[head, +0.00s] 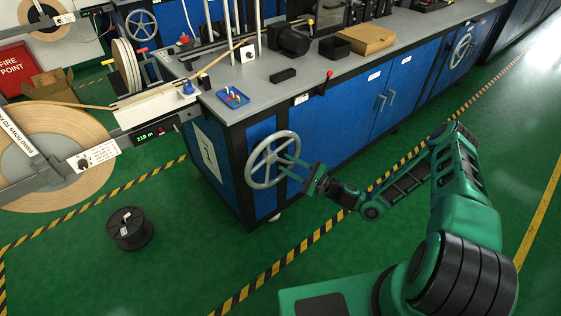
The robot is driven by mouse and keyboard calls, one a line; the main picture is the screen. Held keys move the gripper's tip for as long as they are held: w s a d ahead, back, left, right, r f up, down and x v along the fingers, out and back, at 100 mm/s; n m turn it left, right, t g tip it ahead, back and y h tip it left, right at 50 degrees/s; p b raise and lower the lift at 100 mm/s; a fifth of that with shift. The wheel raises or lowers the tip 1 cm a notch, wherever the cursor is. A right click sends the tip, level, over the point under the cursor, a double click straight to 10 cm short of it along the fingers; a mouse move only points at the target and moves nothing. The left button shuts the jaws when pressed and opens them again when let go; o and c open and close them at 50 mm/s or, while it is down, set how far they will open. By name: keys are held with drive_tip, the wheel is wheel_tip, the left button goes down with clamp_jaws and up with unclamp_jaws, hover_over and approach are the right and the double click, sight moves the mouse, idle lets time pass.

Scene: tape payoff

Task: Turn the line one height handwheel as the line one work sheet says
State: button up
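A grey spoked handwheel (273,159) is mounted on the near left corner of the blue bench, on the face toward me. A white plate (208,152) with what looks like a numeral 1 is on the bench end to its left. My gripper (297,172) is at the lower right part of the wheel's rim, its fingers reaching the rim from the right. Whether they close on the rim is too small to tell. I cannot make out a sheet with readable turning instructions.
A second handwheel (461,49) is farther right on the bench, and another (142,25) is at the back left. A large tape roll (45,172) and a digital display (146,136) are at left.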

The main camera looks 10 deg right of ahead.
sight(283, 161)
drive_tip(key=shift+x, duration=1.95)
drive_tip(key=shift+c, duration=0.3)
clamp_jaws()
drive_tip(key=shift+d, duration=0.1)
